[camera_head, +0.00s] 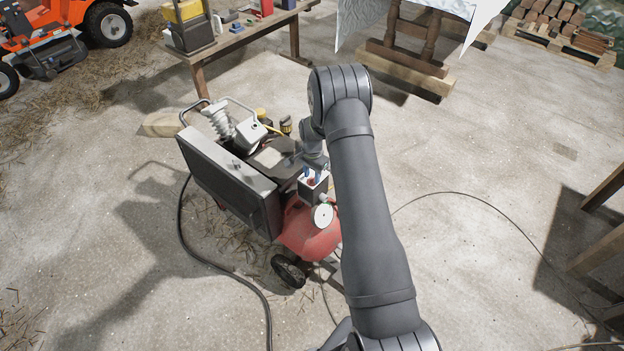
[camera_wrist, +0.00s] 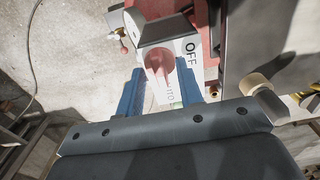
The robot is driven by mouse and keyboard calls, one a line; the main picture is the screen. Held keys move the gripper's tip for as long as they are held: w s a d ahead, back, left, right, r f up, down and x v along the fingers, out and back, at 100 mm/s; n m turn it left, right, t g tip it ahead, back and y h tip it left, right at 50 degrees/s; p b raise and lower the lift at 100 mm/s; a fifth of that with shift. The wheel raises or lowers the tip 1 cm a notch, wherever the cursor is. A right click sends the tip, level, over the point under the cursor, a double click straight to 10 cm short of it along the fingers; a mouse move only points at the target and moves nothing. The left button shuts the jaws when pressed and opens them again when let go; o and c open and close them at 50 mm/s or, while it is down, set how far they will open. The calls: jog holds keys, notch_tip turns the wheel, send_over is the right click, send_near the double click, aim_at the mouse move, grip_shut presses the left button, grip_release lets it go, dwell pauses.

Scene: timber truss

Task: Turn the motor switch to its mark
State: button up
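The motor switch is a small box (camera_head: 313,188) on the compressor; its white face shows in the wrist view (camera_wrist: 197,68). A red knob (camera_wrist: 160,65) sits on that face. "OFF" is printed to the right of the knob, and part of another word, ending "TO", is nearer my gripper. My gripper (camera_wrist: 161,70) has two blue fingers set apart, one on each side of the knob, with gaps that appear to remain. In the head view the fingers (camera_head: 313,174) are at the box, and the knob is mostly hidden. A turn mark cannot be made out for certain.
The compressor has a red tank (camera_head: 306,232), a round gauge (camera_head: 323,215) below the switch and a dark grey guard (camera_head: 230,183) to the left. A black hose (camera_head: 190,250) lies on the floor. A workbench (camera_head: 245,35) stands behind. Floor to the right is mostly clear.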

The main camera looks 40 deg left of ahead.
grip_shut()
jog(key=n, duration=0.6)
dwell(0.3)
jog(key=shift+n, duration=0.3)
jog(key=n, duration=0.5)
jog(key=shift+n, duration=0.3)
